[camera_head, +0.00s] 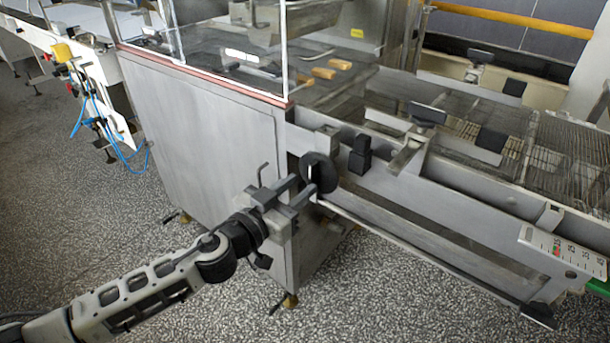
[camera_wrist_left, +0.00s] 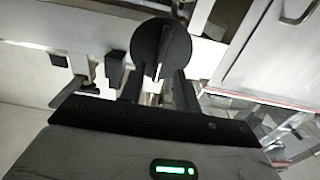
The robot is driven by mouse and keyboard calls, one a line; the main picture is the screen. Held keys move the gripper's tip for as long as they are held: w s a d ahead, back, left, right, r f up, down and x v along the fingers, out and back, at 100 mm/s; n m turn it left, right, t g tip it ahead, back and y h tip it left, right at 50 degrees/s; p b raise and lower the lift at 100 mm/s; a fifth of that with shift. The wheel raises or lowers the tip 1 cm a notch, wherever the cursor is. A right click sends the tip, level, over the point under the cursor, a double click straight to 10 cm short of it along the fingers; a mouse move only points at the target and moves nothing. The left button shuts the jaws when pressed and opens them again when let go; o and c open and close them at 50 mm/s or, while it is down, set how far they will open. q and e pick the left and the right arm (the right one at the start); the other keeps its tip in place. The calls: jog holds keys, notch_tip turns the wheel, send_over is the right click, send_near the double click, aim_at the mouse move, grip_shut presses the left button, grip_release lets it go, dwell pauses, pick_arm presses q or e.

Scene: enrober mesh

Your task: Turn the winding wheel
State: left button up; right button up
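The winding wheel (camera_head: 320,175) is a dark round disc on the front side of the grey machine, below the end of the conveyor. In the left wrist view the wheel (camera_wrist_left: 161,48) shows face-on, with a thin pale bar at its lower middle. My left gripper (camera_head: 308,184) reaches it from the lower left, its two fingers apart. In the wrist view the fingertips of my left gripper (camera_wrist_left: 157,84) lie at the wheel's lower part, with the pale bar between them. I cannot tell whether they touch it. My right gripper is not in view.
A black block-shaped knob (camera_head: 360,154) stands just right of the wheel on the machine's side rail. The wire mesh conveyor (camera_head: 560,150) runs to the right, with a numbered scale (camera_head: 563,251) at its front. The speckled floor (camera_head: 120,220) is open at the left.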

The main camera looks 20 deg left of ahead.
aim_at(321, 171)
pick_arm(q)
jog(key=shift+x, duration=1.5)
jog(key=shift+c, duration=0.3)
grip_shut()
jog(key=shift+m, duration=0.4)
